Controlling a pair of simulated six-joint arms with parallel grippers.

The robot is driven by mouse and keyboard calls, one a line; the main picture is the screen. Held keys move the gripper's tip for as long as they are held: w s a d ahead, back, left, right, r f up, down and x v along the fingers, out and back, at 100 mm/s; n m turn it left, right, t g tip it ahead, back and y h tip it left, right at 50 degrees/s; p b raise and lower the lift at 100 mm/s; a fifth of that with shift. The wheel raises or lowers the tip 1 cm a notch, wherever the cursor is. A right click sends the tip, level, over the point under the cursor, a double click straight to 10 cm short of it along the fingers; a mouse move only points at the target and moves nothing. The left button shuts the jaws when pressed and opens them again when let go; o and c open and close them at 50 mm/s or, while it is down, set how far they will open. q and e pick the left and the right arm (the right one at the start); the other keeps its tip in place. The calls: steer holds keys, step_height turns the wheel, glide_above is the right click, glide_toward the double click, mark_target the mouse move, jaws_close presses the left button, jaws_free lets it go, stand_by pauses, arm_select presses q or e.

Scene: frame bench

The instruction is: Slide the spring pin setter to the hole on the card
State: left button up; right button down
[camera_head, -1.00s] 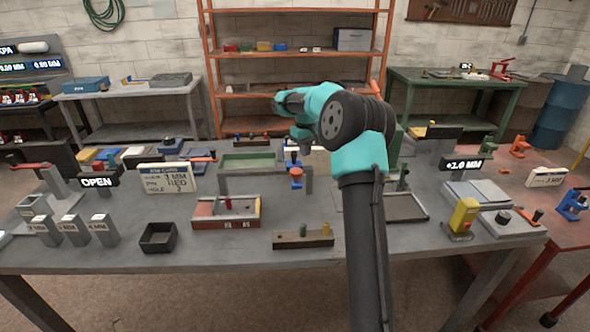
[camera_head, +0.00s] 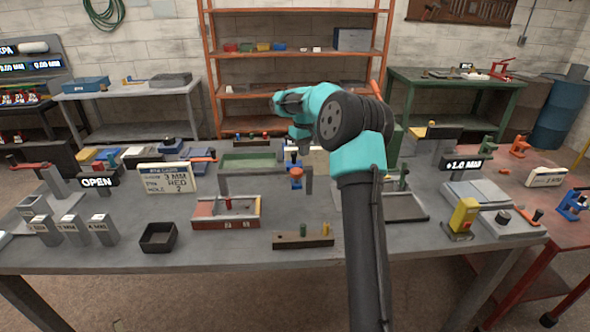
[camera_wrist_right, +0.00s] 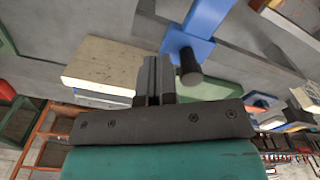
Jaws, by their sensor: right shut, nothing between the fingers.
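The card (camera_head: 165,178) stands left of centre in the head view and reads 3 MM, pin RED, hole 2. The spring pin setter appears to be the blue and orange unit (camera_head: 296,178) on a grey bar, behind and right of the red-brown hole block (camera_head: 245,224). A red pin (camera_head: 228,203) stands at that block. My right gripper (camera_head: 292,148) is shut and empty above the setter. In the wrist view its fingers (camera_wrist_right: 154,80) are close beside a blue part (camera_wrist_right: 185,45) with a black knob; contact is unclear. My left gripper is not visible.
A black bin (camera_head: 159,238) and a wooden pin rack (camera_head: 303,240) are near the bench's front. An OPEN sign (camera_head: 97,182) stands at left, and a +1.0 MM display (camera_head: 463,164) at right.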

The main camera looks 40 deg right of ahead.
steer(key=shift+w+a, duration=2.55)
steer(key=shift+a, duration=0.45)
steer(key=shift+w+a, duration=2.6)
steer(key=shift+a, duration=0.35)
steer(key=shift+w+a, duration=2.55)
steer(key=shift+a, duration=0.45)
steer(key=shift+d, duration=0.1)
steer(key=shift+s+d, duration=0.1)
steer(key=shift+s, duration=0.05)
steer(key=shift+s+d, duration=0.35)
steer(key=shift+d, duration=0.1)
step_height(320, 180, up, 7)
steer(key=shift+a, duration=0.1)
